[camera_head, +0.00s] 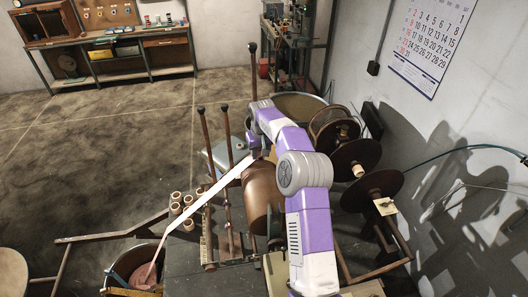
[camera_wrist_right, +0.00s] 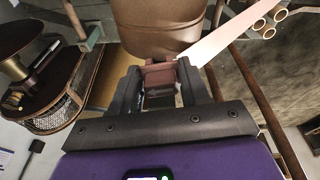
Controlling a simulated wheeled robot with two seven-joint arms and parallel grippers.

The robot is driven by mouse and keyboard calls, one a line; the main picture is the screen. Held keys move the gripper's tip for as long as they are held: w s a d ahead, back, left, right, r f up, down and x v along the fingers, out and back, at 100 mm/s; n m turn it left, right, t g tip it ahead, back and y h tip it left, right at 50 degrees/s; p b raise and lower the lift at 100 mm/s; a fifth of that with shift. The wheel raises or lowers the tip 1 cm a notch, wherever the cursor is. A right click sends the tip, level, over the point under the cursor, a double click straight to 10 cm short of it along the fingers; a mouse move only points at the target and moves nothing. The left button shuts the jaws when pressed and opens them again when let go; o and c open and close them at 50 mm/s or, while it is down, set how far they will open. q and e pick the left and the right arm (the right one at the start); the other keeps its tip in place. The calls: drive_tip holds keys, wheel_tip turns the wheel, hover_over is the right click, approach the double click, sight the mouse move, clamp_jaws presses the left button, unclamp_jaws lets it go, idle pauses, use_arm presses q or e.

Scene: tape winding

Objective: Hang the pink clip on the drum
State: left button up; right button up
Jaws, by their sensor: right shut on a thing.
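The pink clip (camera_wrist_right: 160,75) is a small dull-pink block between the fingers of my right gripper (camera_wrist_right: 158,88) in the wrist view. The gripper is shut on it. The brown drum (camera_wrist_right: 158,25) is just beyond the clip; I cannot tell whether they touch. In the head view the drum (camera_head: 262,192) is in the middle, below my right gripper (camera_head: 255,152), whose fingers are small and partly hidden. A pale pink tape (camera_head: 208,195) runs from the lower left up to the gripper; it also shows in the wrist view (camera_wrist_right: 236,36). My left gripper is not in view.
Upright rods with dark knobs (camera_head: 204,122) stand left of the drum. Several small tan rolls (camera_head: 181,205) and a bucket with pink material (camera_head: 146,277) are at lower left. Large brown discs (camera_head: 372,190) stand at right near the wall. The floor at left is open.

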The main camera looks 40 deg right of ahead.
drive_tip(key=shift+w+a, duration=0.1)
drive_tip(key=shift+a, duration=0.05)
drive_tip(key=w+a+m+p, duration=0.1)
drive_tip(key=w+a, duration=0.2)
drive_tip(key=a, duration=0.2)
drive_tip(key=w+a+f+p, duration=0.1)
drive_tip(key=w+a, duration=0.2)
drive_tip(key=a, duration=0.3)
drive_tip(key=shift+a+m, duration=0.15)
drive_tip(key=shift+m, duration=0.25)
